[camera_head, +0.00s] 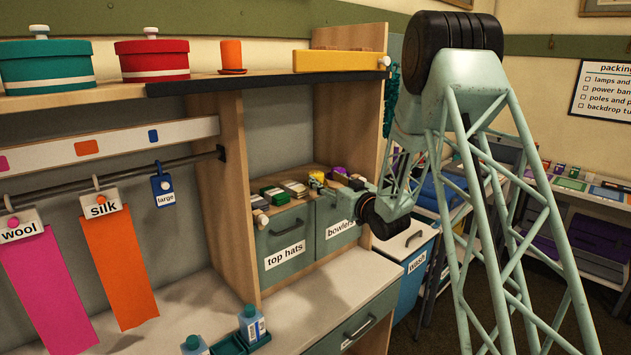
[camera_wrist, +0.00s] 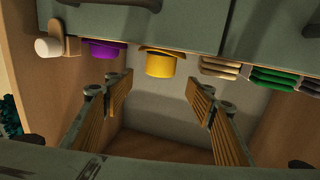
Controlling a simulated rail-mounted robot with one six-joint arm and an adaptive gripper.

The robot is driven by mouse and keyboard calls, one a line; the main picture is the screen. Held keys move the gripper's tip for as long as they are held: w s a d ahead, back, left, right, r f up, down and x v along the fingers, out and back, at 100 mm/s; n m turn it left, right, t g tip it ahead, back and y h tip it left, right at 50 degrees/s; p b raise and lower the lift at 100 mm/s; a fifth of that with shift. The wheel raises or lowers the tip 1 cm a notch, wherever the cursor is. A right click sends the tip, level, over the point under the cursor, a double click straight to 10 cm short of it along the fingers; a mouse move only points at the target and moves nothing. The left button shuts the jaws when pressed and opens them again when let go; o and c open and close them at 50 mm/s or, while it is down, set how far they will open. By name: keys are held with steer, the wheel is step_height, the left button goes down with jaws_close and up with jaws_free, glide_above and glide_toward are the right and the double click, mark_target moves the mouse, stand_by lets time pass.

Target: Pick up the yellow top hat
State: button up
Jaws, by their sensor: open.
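The yellow top hat (camera_wrist: 160,64) sits on top of the drawer cabinet, between a purple hat (camera_wrist: 102,48) and a beige stack (camera_wrist: 220,68). It also shows in the head view (camera_head: 316,177), small and partly covered by my gripper. My gripper (camera_wrist: 157,96) is open and empty, with its ribbed fingers spread wide. In the wrist view the yellow hat appears beyond the fingertips and between them sideways, apart from both. In the head view my gripper reaches in from the right above the drawers, and its fingertips are too small to make out clearly.
The cabinet has drawers labelled top hats (camera_head: 284,257) and bowlers (camera_head: 340,229). A green stack (camera_wrist: 272,80) lies beyond the beige one. Wooden side panels (camera_head: 228,190) bound the cubby left and right, and a shelf (camera_head: 215,83) runs above.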

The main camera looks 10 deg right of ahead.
mark_target(320, 176)
steer(key=shift+x, duration=1.25)
steer(key=shift+w, duration=0.1)
steer(key=shift+x, duration=2.45)
steer(key=shift+f, duration=0.1)
steer(key=c, duration=0.8)
